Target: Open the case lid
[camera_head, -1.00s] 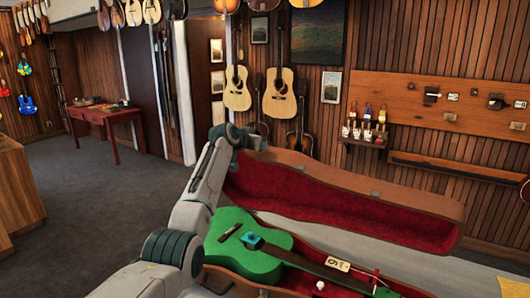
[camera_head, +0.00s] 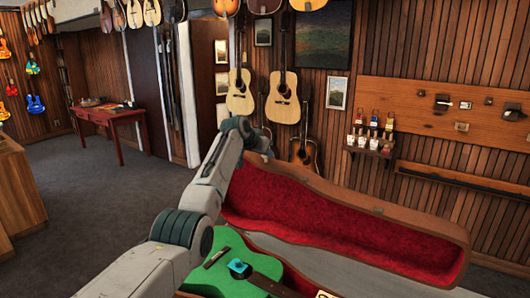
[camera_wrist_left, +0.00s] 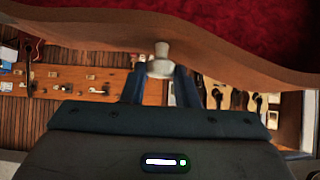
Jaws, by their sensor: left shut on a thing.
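The case lid (camera_head: 350,225) stands raised behind the case, its red plush lining facing me and its brown rim along the top. In the left wrist view the lid's edge (camera_wrist_left: 235,55) and red lining cross the top. The case holds a green ukulele (camera_head: 235,265) with a small blue piece on it; its lower part is cut off by the frame. My left arm reaches over the case's left end, and its gripper is hidden in the head view. In the left wrist view my left gripper (camera_wrist_left: 160,80) is shut on a pale knob (camera_wrist_left: 160,62) at the lid's edge. My right gripper is out of view.
A wooden wall board (camera_head: 440,110) and a small shelf (camera_head: 370,147) with little items are behind the lid. Guitars (camera_head: 283,97) hang on the back wall. A red table (camera_head: 110,115) stands far left, with open carpet (camera_head: 90,190) before it.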

